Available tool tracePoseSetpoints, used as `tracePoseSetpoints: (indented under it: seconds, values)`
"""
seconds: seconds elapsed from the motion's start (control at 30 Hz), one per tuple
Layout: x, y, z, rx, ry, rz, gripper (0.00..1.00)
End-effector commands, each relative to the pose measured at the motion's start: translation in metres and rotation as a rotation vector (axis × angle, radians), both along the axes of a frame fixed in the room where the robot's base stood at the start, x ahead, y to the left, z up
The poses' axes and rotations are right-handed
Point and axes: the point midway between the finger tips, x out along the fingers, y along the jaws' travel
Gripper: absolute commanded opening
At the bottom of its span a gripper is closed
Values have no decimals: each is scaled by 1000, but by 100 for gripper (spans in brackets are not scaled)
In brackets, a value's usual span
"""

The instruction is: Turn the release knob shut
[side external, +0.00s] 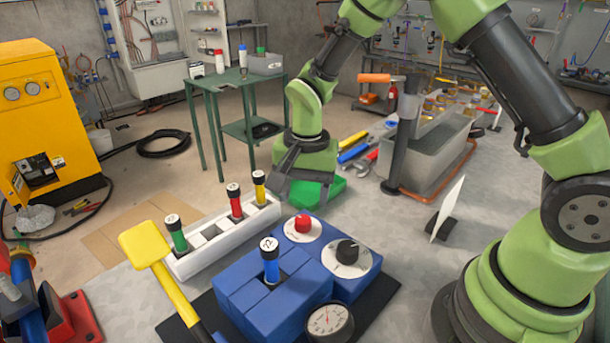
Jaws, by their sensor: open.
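A blue block unit (275,290) stands on a dark mat at the front of the table. Two knobs sit on white discs on its top: a red knob (302,223) at the back and a black knob (347,251) at the right. Which is the release knob is not clear, and neither setting can be read. A blue vial with a black cap (270,262) stands upright in the block. A round gauge (328,321) is at its front. My gripper (300,182) is open behind the red knob, apart from both knobs, close to a green object (322,193) on the table.
A white rack (220,240) with green, red and yellow vials stands left of the blue unit. A yellow paddle (145,245) rises at front left. A dark post with orange handle (398,140) and a clear tank (430,150) stand behind. A white plate (449,208) stands at right.

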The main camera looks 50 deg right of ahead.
Motion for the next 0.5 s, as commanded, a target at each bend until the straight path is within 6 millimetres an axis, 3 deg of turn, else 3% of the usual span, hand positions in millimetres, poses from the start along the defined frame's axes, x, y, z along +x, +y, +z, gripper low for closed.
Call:
tracePoseSetpoints:
  seconds: [0.2,0.5]
  values:
    - [0,-1,34,0,-4,0,58]
    - [-1,-1,42,-1,1,0,58]
